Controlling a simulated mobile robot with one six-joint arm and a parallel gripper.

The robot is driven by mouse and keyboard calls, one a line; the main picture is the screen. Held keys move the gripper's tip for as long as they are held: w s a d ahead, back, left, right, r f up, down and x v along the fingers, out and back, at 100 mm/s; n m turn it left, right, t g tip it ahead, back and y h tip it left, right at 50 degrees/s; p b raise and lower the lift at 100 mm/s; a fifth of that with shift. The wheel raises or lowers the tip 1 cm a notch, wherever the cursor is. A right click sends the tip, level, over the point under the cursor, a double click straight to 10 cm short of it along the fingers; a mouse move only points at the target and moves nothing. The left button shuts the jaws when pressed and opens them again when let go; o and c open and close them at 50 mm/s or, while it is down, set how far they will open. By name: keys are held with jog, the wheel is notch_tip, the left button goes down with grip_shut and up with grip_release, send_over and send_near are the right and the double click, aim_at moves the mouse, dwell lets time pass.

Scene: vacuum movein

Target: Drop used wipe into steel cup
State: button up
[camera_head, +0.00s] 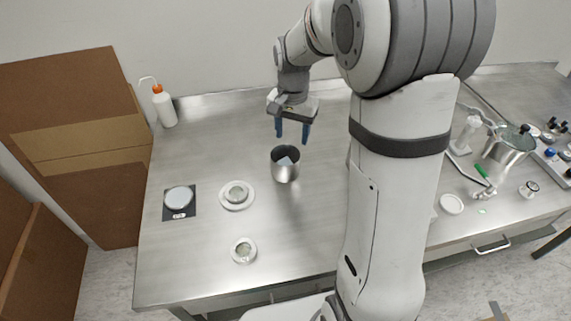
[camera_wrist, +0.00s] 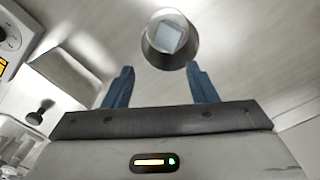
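The steel cup (camera_head: 285,172) stands upright on the steel table. A pale blue-grey wipe (camera_head: 285,161) lies inside the cup. In the wrist view the cup (camera_wrist: 153,52) shows from above, with the square wipe (camera_wrist: 169,38) inside its rim. My gripper (camera_head: 292,138) is above the cup, pointing down, with its blue fingers apart and nothing between them. In the wrist view the fingers of my gripper (camera_wrist: 160,86) are also spread and empty, with the cup beyond their tips.
A scale (camera_head: 179,200) and two round dishes, one larger (camera_head: 237,195) and one smaller (camera_head: 243,250), lie left of the cup. A wash bottle (camera_head: 164,105) stands at the back left. Vacuum equipment (camera_head: 508,146) stands at the right. Cardboard boxes (camera_head: 75,140) are beside the table.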

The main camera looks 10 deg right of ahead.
jog(key=shift+o, duration=1)
notch_tip(320, 180, up, 8)
jog(key=s+f+n+t, duration=0.2)
jog(key=s+n, duration=0.4)
jog(key=s, duration=1.5)
jog(key=shift+d+f+n+t, duration=0.35)
jog(key=shift+n+t, duration=0.05)
